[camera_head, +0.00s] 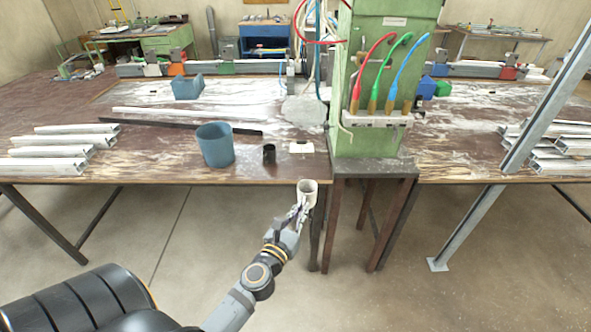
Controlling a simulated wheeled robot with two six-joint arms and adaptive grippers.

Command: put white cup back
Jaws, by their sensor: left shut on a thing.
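The white cup (307,188) is upright and held in front of the bench's near edge, in the head view. My left gripper (301,208) is shut on it from the near side. The fingers partly cover the cup's lower part. The wooden bench (180,172) is just behind the cup. My right gripper does not show.
A blue bin (214,144), a small black cup (269,154) and a white block (300,147) stand near the bench's front edge. A green machine (385,80) rises at right. Metal profiles (50,160) lie at left. A grey post (505,170) stands at right.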

